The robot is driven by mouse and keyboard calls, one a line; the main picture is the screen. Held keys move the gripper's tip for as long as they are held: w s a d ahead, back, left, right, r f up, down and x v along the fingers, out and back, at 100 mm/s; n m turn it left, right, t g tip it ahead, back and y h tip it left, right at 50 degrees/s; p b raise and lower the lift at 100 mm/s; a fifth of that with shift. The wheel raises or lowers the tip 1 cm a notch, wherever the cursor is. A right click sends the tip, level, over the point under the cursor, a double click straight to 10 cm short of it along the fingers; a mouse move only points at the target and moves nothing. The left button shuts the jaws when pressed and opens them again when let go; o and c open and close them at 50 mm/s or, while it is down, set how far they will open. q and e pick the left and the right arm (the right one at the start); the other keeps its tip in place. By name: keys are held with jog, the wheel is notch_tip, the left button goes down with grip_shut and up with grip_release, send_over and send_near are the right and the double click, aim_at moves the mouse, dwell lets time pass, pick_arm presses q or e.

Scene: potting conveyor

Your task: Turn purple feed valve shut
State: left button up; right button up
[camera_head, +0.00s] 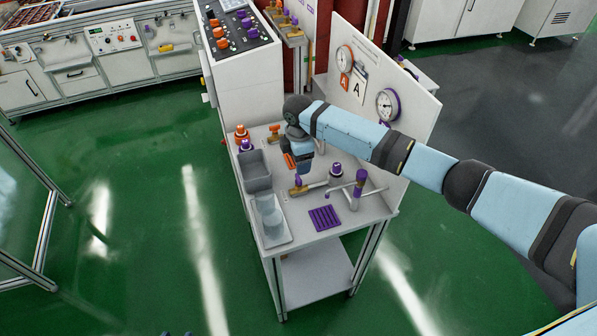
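The purple feed valve (308,188) is a small brass fitting with a purple part at its left end, low on the white bench. My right arm reaches in from the right across the bench. My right gripper (301,171) points down just above the valve's purple end. Its fingertips are too small to tell whether they are open or shut, or whether they touch the valve. The gripper partly hides the handle, so the handle's angle is unclear. My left gripper is not seen.
The bench (293,262) also carries a purple-topped spout (360,180), a dark purple-capped item (336,172), a purple grid (325,217), a grey bin (256,172) and clear beakers (268,213). An orange-handled brass valve (275,131) is farther back. A gauge panel (411,120) stands along the right.

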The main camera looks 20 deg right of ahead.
notch_tip(320, 180, up, 6)
dwell(0.6)
jog(key=s+a+f+m+t+y, duration=0.15)
jog(key=s+a+f, duration=0.25)
jog(key=s, duration=0.5)
jog(key=s+a+f+m+y, duration=0.1)
jog(key=s+a+f+m, duration=0.2)
jog(key=s, duration=0.7)
jog(key=s+d+r+m+t+h, duration=0.1)
jog(key=s+d+r+m, duration=0.1)
jog(key=s+d+m, duration=0.7)
jog(key=s+d+r+m+t+h, duration=0.1)
jog(key=s+d+r+m, duration=0.3)
jog(key=s, duration=0.9)
jog(key=w+a+f+n+t+y+p, duration=0.1)
jog(key=w+a+f+t, duration=0.1)
jog(key=f, duration=0.4)
jog(key=w+a+f+n+t+y+p, duration=0.1)
jog(key=w+a+f+t+p, duration=0.1)
jog(key=w+a+f+t, duration=0.1)
notch_tip(320, 180, down, 3)
jog(key=shift+w+a+f+t+y, duration=0.15)
jog(key=shift+w+a+t+y, duration=0.35)
jog(key=shift+t, duration=0.75)
